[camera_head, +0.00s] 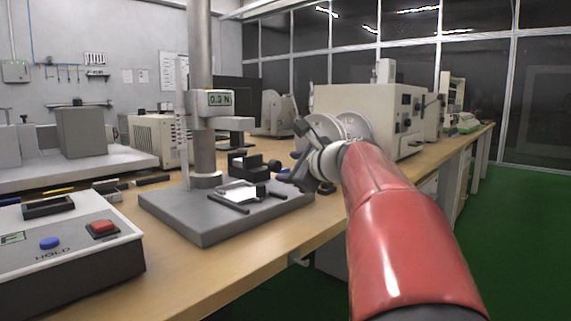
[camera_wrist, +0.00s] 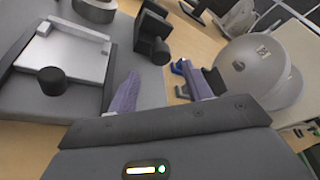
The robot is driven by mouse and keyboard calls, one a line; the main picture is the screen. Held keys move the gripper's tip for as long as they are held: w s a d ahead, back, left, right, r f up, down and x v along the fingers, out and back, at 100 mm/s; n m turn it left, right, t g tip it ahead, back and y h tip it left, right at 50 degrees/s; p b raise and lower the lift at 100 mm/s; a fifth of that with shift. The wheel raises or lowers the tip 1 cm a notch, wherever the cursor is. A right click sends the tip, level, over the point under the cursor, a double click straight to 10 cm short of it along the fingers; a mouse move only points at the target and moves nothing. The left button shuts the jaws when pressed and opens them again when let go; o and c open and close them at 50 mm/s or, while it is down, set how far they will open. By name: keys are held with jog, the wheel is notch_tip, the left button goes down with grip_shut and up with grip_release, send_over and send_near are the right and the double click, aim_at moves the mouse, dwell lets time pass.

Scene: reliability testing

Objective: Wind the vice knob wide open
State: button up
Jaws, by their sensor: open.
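A small black vice (camera_head: 250,164) stands near the back of the grey test stand base (camera_head: 190,227). In the wrist view I take the black block (camera_wrist: 152,28) to be this vice, with a dark round knob (camera_wrist: 160,52) on its near side. My gripper (camera_head: 292,174) is right of the vice in the head view, above the base's right edge. In the wrist view its spread fingers (camera_wrist: 160,72) have bare base and table between them. The fingers are open, empty and short of the knob. I cannot tell the gap's depth.
A silver plate (camera_wrist: 65,55) with black bars and a black cylinder (camera_wrist: 53,82) lies on the base. The stand's column (camera_head: 204,110) rises behind it. A control box (camera_head: 65,250) is at the left.

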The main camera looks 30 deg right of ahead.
aim_at(278, 167)
jog(key=d+m+y+p, duration=0.1)
jog(key=m+p, duration=0.1)
jog(key=w+d+r+m+g+y+p, duration=0.1)
jog(key=p, duration=0.2)
jog(key=shift+w+r+m+y, duration=0.1)
jog(key=shift+r+m+y, duration=0.1)
jog(key=shift+m+y, duration=0.15)
jog(key=m+p, duration=0.1)
jog(key=m+g+y+p, duration=0.1)
jog(key=p, duration=0.1)
jog(key=shift+w+d+m, duration=0.1)
jog(key=shift+d+m, duration=0.15)
jog(key=shift+d, duration=0.15)
jog(key=m+y+p, duration=0.1)
jog(key=p, duration=0.1)
jog(key=m+g+y+p, duration=0.1)
jog(key=m, duration=0.1)
jog(key=shift+d+y+p, duration=0.25)
jog(key=shift+d+p, duration=0.1)
jog(key=shift+d, duration=0.05)
jog(key=shift+s+d+f+m+g+y+p, duration=0.1)
jog(key=shift+s+f+m+g+y+p, duration=0.15)
jog(key=shift+m+y+p, duration=0.5)
jog(key=shift+w+f+m, duration=0.2)
jog(key=shift+m, duration=0.05)
jog(key=b+x, duration=0.1)
jog(key=x, duration=0.6)
jog(key=shift+w+f, duration=0.15)
